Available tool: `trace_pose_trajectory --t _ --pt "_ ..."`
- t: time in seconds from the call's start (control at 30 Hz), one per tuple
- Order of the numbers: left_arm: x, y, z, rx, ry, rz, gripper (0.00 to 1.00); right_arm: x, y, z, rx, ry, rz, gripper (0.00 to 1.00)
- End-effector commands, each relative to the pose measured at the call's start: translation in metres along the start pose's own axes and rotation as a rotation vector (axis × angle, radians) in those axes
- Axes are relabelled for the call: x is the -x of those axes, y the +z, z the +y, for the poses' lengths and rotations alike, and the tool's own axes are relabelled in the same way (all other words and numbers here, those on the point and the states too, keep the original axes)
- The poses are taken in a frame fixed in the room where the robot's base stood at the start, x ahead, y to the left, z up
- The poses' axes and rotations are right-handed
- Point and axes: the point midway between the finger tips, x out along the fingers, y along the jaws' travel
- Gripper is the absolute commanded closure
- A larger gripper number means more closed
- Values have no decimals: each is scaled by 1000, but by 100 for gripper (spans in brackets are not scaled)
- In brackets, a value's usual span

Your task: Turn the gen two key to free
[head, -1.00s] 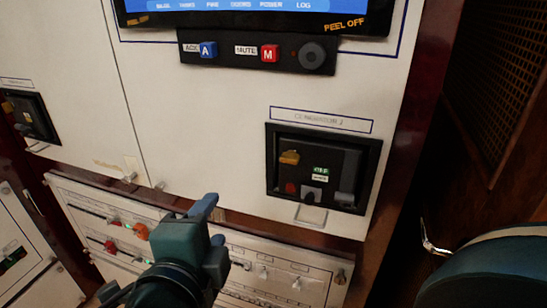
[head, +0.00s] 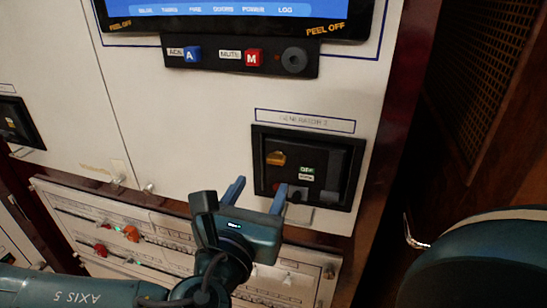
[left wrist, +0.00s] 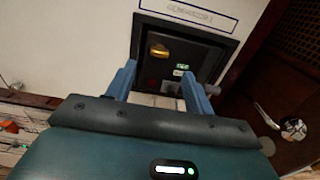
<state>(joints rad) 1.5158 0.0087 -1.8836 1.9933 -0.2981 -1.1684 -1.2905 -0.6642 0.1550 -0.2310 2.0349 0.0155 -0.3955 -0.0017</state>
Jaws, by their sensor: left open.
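The generator panel (head: 305,170) is a black recessed box in the white wall, under a label that seems to read Generator 2. I cannot tell for certain which part is the key; the low controls are partly covered by a finger. My left gripper (head: 256,193) is open and empty, its blue fingers pointing at the panel's lower left. The left wrist view shows the yellow handle (left wrist: 158,51) beyond and between the open fingers (left wrist: 158,84).
A screen (head: 225,8) and a strip with a blue A button (head: 192,55) and red M button (head: 252,59) are above. A lower breaker panel (head: 150,215) is behind my left arm. A dark wooden wall with a grille (head: 487,75) is at right.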

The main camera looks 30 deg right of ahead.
Motion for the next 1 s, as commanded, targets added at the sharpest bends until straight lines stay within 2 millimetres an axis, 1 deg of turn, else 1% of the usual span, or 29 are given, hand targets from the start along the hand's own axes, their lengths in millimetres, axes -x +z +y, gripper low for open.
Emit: trace_pose_trajectory --t 0.03,0.2,0.4,0.6,0.9,1.0 --pt "-12 3 0 -1 2 -1 47 2 -2 1 -2 3 -4 100" --pt "-44 2 0 -1 1 0 47 4 -2 3 -6 10 -18 100" --pt "-73 1 0 2 1 -1 47 6 -2 4 -10 16 -27 100" --pt "-86 1 0 4 1 -1 47 7 -2 4 -11 17 -29 100" --pt "-87 0 0 4 0 0 47 6 0 5 -12 19 -33 100" --pt "-87 0 0 4 0 0 55 6 0 5 -11 19 -33 100"
